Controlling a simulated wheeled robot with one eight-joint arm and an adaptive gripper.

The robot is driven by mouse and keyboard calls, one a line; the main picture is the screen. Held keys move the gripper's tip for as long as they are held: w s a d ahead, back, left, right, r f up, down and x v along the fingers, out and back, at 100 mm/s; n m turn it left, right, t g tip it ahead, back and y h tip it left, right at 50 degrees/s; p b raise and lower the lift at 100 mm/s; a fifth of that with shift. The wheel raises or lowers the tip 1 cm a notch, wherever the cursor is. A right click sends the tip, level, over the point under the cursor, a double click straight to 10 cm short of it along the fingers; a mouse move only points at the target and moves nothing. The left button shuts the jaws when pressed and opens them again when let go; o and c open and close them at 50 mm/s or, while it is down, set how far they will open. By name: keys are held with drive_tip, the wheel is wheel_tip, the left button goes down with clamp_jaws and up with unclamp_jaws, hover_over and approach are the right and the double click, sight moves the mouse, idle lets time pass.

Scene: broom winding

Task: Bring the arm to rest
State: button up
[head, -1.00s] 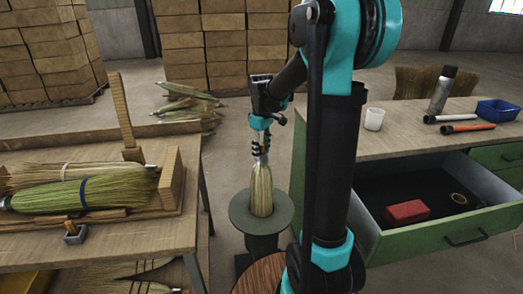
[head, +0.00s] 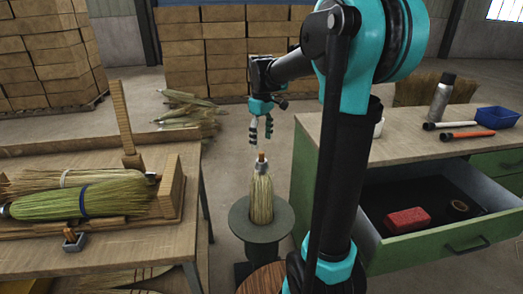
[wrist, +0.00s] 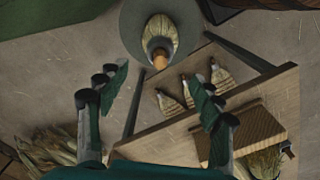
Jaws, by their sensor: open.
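My gripper (head: 261,129) is open and empty. It hangs above a straw broom bundle (head: 261,198) that stands upright on a round grey-green stand (head: 240,222). A gap shows between the fingertips and the bundle's orange-brown top. In the wrist view the open fingers of my gripper (wrist: 158,105) are spread, and the bundle (wrist: 160,35) is beyond them near the top of the picture. My arm crosses the right middle of the head view.
A workbench (head: 110,235) with brooms (head: 80,197) is at left. At right a green bench (head: 440,145) has an open drawer (head: 470,225) holding a red block (head: 407,220). Stacked boxes (head: 215,50) stand behind. Loose straw bundles (head: 190,108) lie on the floor.

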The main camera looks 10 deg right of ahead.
wheel_tip(320, 180, up, 3)
drive_tip(key=shift+r, duration=0.1)
drive_tip(key=s+d+f+m+t, duration=0.2)
drive_tip(key=s+f+m, duration=0.2)
drive_tip(key=s+f, duration=0.6)
drive_tip(key=s+d+f+m+t, duration=0.2)
drive_tip(key=s+f+m, duration=0.3)
drive_tip(key=s+f, duration=0.5)
drive_tip(key=shift+s, duration=1.05)
drive_tip(key=shift+c, duration=0.2)
